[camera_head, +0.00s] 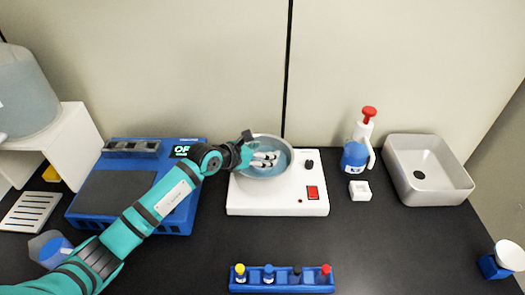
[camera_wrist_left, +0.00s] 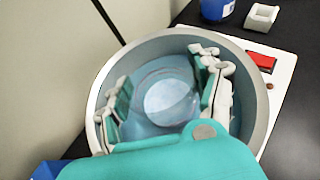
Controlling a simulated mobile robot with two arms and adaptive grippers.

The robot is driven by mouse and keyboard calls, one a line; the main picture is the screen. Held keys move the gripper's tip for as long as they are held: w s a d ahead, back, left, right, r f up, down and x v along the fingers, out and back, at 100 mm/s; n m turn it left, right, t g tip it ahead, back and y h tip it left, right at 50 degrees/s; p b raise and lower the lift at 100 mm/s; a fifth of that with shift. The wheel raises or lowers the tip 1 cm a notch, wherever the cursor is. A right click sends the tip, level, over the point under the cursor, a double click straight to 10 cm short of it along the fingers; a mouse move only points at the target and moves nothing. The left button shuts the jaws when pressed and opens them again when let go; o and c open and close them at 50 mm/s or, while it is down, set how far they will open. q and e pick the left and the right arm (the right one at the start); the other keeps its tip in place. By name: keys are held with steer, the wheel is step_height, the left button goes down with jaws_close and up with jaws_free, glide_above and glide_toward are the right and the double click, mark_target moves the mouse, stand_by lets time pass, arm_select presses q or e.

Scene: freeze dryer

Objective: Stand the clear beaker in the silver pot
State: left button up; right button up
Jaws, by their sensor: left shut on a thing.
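The silver pot (camera_head: 288,165) sits on a white heater unit at the middle back and holds bluish liquid. It fills most of the left wrist view (camera_wrist_left: 256,95). My left gripper (camera_head: 265,158) reaches into the pot's mouth from the left. In the left wrist view its two fingers (camera_wrist_left: 165,95) are inside the rim, one on each side of the clear beaker (camera_wrist_left: 168,98), and shut on it. The beaker is inside the pot's opening. Whether its base touches the pot's floor I cannot tell. In the head view the fingers mostly hide the beaker. My right gripper is not in view.
The white heater (camera_head: 275,208) has a red switch. A blue device (camera_head: 178,222) lies under my left arm. A spray bottle (camera_head: 355,152), a small white dish (camera_head: 360,190) and a grey sink (camera_head: 455,192) stand right. A blue tube rack (camera_head: 282,287) is in front.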

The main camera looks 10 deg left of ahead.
arm_select(q)
steer(key=o, duration=1.3)
steer(key=shift+o, duration=0.2)
steer(key=shift+r, duration=0.2)
steer(key=shift+r+p, duration=0.45)
steer(key=shift+p, duration=0.1)
steer(key=b+v, duration=0.2)
steer(key=v, duration=1)
steer(key=shift+f, duration=0.1)
